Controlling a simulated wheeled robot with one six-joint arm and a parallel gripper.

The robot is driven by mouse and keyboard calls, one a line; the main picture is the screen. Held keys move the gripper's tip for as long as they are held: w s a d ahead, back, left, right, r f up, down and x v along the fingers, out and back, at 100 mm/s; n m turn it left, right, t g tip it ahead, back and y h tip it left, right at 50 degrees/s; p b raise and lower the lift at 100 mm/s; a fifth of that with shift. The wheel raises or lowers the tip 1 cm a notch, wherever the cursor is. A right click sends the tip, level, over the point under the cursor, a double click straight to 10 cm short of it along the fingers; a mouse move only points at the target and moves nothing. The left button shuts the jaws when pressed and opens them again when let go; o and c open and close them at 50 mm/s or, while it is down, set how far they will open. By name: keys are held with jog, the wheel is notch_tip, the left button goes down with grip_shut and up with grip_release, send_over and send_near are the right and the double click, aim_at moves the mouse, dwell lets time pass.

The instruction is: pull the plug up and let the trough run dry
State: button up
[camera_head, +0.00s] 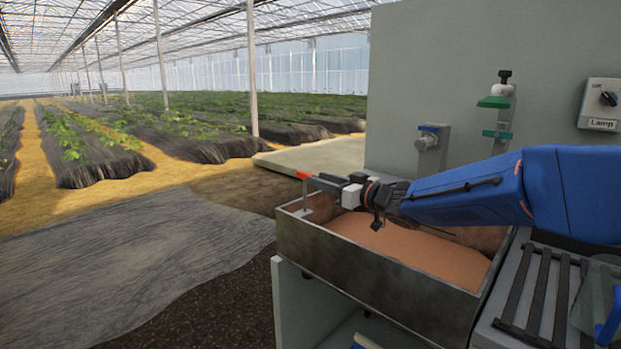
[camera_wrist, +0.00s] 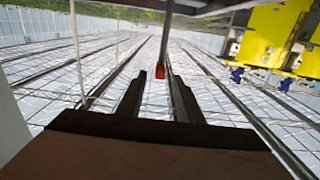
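The trough (camera_head: 375,284) is a grey metal box holding reddish-brown liquid (camera_head: 400,245). The plug's thin grey rod (camera_head: 305,200) stands upright at its left end, topped by a red grip (camera_head: 302,175); the plug's lower end is hidden. My gripper (camera_head: 318,180) reaches in from the right over the trough, its fingers pointing left at the red grip. In the wrist view my two dark fingers (camera_wrist: 154,82) stand apart, and the red grip (camera_wrist: 160,73) shows at the gap between their tips. I cannot tell whether a finger touches it.
A blue-handled tap (camera_head: 430,138), a green valve (camera_head: 497,100) and a lamp switch (camera_head: 603,102) are on the grey wall panel behind. A slatted rack (camera_head: 540,290) and a clear jug (camera_head: 597,300) are to the right. Yellow units (camera_wrist: 270,38) show in the wrist view.

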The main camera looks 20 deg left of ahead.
jog(key=v, duration=1)
jog(key=shift+d, duration=0.25)
jog(key=shift+s, duration=0.1)
